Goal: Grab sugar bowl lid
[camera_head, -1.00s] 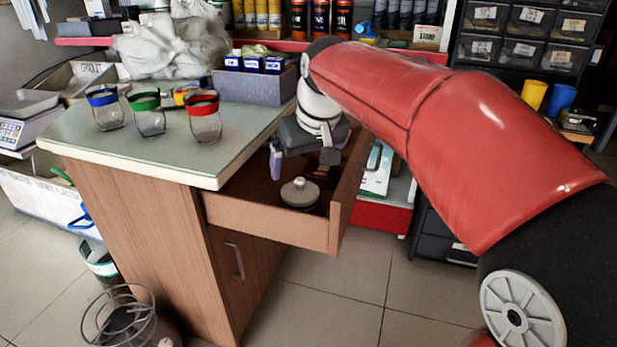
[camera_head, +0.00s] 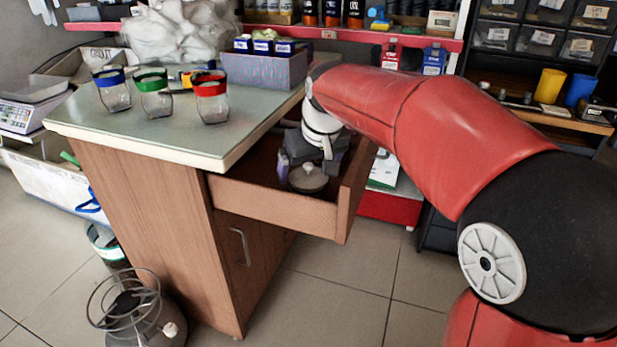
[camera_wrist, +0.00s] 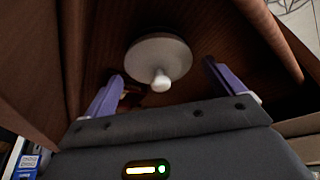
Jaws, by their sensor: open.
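The sugar bowl lid (camera_head: 308,178) is a round grey-white disc with a small knob, lying in the open wooden drawer (camera_head: 270,205). In the wrist view the lid (camera_wrist: 160,55) lies on the drawer's brown floor, its pale knob toward my gripper. My gripper (camera_wrist: 163,78) is open, with its two purple fingers apart on either side of the lid's near part. Nothing is between the fingertips except the view of the lid and knob. In the head view my gripper (camera_head: 312,160) is down inside the drawer, right at the lid, partly hiding the drawer's inside.
The drawer walls stand close around my gripper. The counter (camera_head: 150,135) to the left holds three glass jars with blue, green (camera_head: 153,95) and red rims, and a grey box (camera_head: 265,70). A wire-topped round object (camera_head: 140,310) stands on the floor.

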